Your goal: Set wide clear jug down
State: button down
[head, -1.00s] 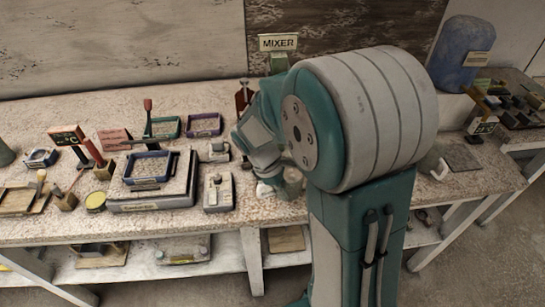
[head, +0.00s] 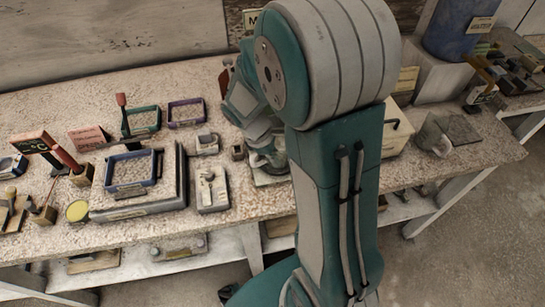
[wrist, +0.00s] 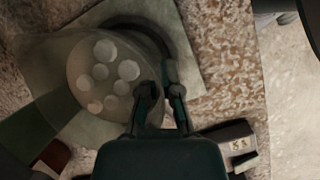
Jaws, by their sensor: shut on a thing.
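The wide clear jug (wrist: 80,65) is in the left half of the wrist view, with several pale round spheres (wrist: 128,70) showing inside it. My gripper (wrist: 162,92) is shut at the jug's right side, apparently on its handle; the exact contact is dark. A pale square board (wrist: 192,70) lies beneath the jug. In the head view my gripper (head: 262,158) is low over the bench by this board (head: 268,180). My arm hides much of the jug there, and I cannot tell whether its base touches the board.
Left of my gripper are a small grey device (head: 211,190) and a large scale (head: 140,208) bearing a blue-rimmed tray (head: 130,172). Another translucent vessel (head: 432,137) stands right of my arm. A dark device (wrist: 230,140) is close to my gripper in the wrist view.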

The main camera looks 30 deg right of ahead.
jog(key=shift+a+f, duration=0.15)
jog(key=shift+f, duration=0.15)
jog(key=shift+a, duration=0.3)
jog(key=c, duration=1.2)
grip_release()
jog(key=shift+d+f, duration=0.1)
jog(key=shift+d, duration=0.2)
jog(key=o, duration=0.4)
jog(key=shift+d, duration=0.15)
jog(key=shift+a, duration=0.2)
jog(key=shift+w+a+r, duration=0.1)
jog(key=shift+a+r, duration=0.05)
jog(key=shift+r, duration=0.05)
jog(key=v, duration=0.7)
jog(key=shift+a+r, duration=0.1)
